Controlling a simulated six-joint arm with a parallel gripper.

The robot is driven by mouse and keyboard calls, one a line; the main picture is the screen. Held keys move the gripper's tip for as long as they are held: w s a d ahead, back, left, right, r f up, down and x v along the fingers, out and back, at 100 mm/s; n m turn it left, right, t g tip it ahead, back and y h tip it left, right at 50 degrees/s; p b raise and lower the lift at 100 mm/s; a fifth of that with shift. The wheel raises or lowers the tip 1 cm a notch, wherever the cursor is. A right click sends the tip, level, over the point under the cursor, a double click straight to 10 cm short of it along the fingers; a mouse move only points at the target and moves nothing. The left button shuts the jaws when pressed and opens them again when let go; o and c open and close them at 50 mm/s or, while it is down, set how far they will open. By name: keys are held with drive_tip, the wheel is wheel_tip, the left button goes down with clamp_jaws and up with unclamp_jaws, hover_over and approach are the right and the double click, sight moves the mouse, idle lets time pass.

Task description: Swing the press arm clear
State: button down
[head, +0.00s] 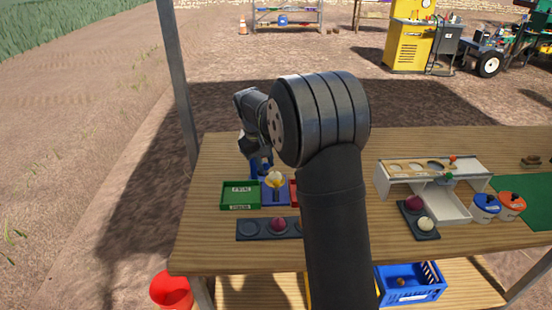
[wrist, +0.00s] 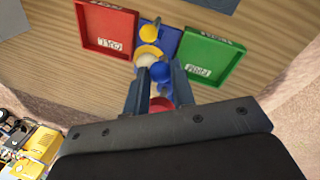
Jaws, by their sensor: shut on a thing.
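The press stands on a blue base (head: 268,196) between a green tray and a red tray on the wooden table. A pale round piece with a yellow top (head: 275,180) sits on it. My gripper (wrist: 159,76) is shut on the press arm's blue knob (wrist: 160,71), with one finger on each side. In the wrist view the pale ring (wrist: 148,53) and yellow knob (wrist: 149,34) of the press lie just beyond the fingertips. In the head view my gripper is at the back of the press, mostly hidden by my own arm.
The green tray (wrist: 209,62) and red tray (wrist: 106,27) flank the press closely. A dark strip (head: 252,230) with a purple onion (head: 278,224) lies in front. A white rack (head: 391,181), another dark tray (head: 408,218) and two lidded jars (head: 486,206) stand to the right.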

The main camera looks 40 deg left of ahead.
drive_tip(key=s+a+m+g, duration=0.1)
drive_tip(key=s+a+m, duration=0.3)
drive_tip(key=a+m, duration=0.2)
drive_tip(key=s+a+m+h, duration=0.1)
drive_tip(key=s+a+m, duration=0.2)
drive_tip(key=a+m, duration=0.3)
drive_tip(key=shift+s+a+m+g+h, duration=0.3)
drive_tip(key=shift+s+a+g, duration=0.1)
drive_tip(key=shift+a, duration=0.6)
drive_tip(key=shift+r, duration=0.1)
drive_tip(key=c, duration=1.2)
unclamp_jaws()
drive_tip(key=shift+c, duration=0.2)
wheel_tip(320, 180, up, 7)
drive_tip(key=a, duration=0.1)
drive_tip(key=shift+a+r, duration=0.15)
drive_tip(key=shift+a, duration=0.1)
